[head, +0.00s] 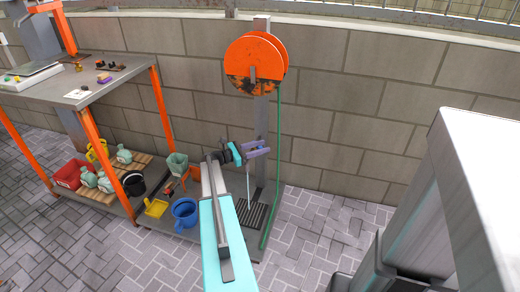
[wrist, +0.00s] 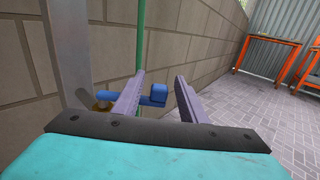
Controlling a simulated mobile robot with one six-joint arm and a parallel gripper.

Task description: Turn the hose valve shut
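The hose valve shows in the wrist view as a blue lever (wrist: 158,96) with a block-like end, joined to a small brass-coloured body (wrist: 103,95) beside the grey post (wrist: 72,45). My gripper (wrist: 160,80) is open, with its two purple fingers apart. The lever's blue end appears between the fingers, with gaps visible on both sides; I cannot tell its exact depth. In the head view my gripper (head: 257,147) is in front of the post, and it hides the valve there. A thin pale stream (head: 248,188) runs down below it to a dark grate (head: 252,213).
A green hose (head: 276,150) hangs from an orange reel (head: 255,64) on the post, close to my gripper. A block wall (head: 345,100) stands behind. A workbench (head: 95,92) with pots and buckets on its lower shelf is at the left.

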